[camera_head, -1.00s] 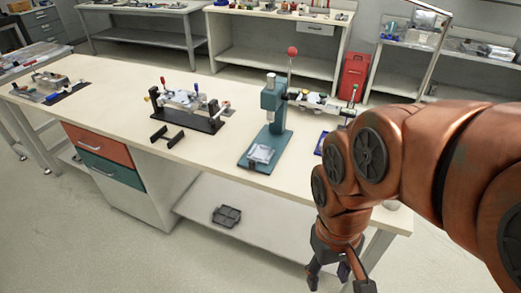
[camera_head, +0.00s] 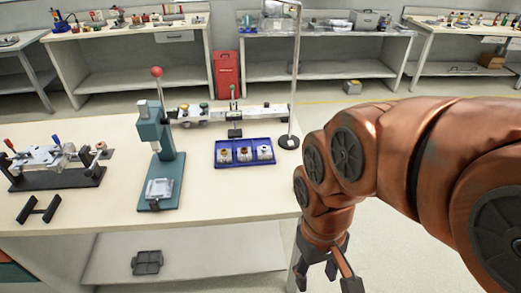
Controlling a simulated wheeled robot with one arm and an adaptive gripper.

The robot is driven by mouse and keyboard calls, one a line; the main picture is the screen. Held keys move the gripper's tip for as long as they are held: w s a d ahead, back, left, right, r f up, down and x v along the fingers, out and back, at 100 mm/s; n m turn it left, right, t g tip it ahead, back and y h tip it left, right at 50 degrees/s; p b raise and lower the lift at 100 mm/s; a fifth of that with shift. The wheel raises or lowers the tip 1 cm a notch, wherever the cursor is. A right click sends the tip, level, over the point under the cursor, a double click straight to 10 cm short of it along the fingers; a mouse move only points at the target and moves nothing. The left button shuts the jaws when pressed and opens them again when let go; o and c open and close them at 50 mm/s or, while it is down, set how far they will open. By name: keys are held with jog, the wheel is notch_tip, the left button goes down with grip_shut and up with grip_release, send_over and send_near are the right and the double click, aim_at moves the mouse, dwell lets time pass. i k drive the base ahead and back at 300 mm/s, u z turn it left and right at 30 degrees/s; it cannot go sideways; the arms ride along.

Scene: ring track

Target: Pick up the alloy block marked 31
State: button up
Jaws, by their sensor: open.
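A blue tray (camera_head: 219,161) stands on the pale workbench, right of the teal press. It holds three small blocks in a row: a left block (camera_head: 225,155), a middle block (camera_head: 244,154) and a right block (camera_head: 264,152). They look light with brownish or metallic tops. Any numbers on them are too small to read, so I cannot tell which is marked 31. My gripper (camera_head: 325,274) hangs at the lower middle right, fingers pointing down, open and empty. In the picture it is below and right of the tray, beyond the bench's right end.
A teal lever press (camera_head: 153,135) stands left of the tray. A long rail fixture (camera_head: 205,116) lies behind it and a metal pole (camera_head: 293,75) rises at the bench's right end. A clamp fixture (camera_head: 58,165) is at the left. Bench surface in front of the tray is clear.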

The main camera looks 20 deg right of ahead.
aim_at(246, 158)
jog(key=z, duration=1.95)
jog(key=i, duration=1.05)
jog(key=u, duration=3.55)
